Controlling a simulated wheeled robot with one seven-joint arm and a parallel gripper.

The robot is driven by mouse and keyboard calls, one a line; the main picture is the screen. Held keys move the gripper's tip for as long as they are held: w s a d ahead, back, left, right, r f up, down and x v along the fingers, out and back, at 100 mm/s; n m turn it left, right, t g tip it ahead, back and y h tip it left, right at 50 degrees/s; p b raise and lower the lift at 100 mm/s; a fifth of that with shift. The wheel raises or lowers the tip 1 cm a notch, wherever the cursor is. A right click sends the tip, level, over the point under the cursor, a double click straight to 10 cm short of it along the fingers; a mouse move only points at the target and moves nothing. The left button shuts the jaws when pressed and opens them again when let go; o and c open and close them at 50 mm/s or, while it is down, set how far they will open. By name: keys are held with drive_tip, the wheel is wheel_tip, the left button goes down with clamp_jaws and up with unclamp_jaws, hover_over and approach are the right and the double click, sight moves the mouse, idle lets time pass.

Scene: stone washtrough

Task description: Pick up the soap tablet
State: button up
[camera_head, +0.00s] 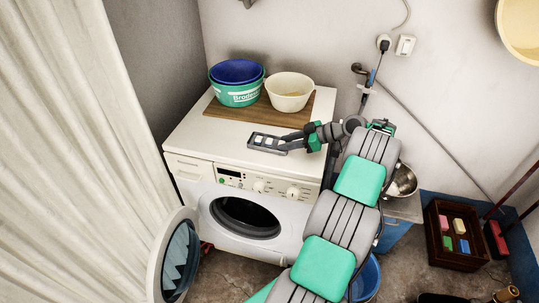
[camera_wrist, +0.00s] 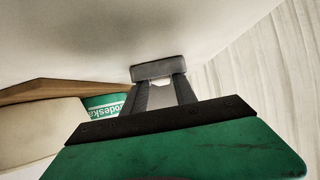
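A dark grey soap dish (camera_head: 252,147) with pale pieces inside lies on the front right of the washing machine top in the head view. A whitish piece (camera_head: 259,139) in it may be the soap tablet; it is too small to be sure. My gripper (camera_head: 285,144) reaches in from the right, low over the machine, its fingertips at the dish's right end. In the wrist view a grey block (camera_wrist: 160,70), which looks like the dish, lies across the ends of my fingers. The fingers stand apart with a pale gap between them; nothing clearly shows gripped.
A wooden board (camera_head: 240,113) behind holds green and blue tubs (camera_head: 236,92) and a cream basin (camera_head: 289,92). The washing machine door (camera_head: 176,259) hangs open. A dark crate (camera_head: 457,258) with coloured blocks stands at right. The machine's left front top is clear.

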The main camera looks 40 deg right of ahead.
drive_tip(key=shift+w+a, duration=0.15)
drive_tip(key=shift+a, duration=0.1)
clamp_jaws()
idle(0.4)
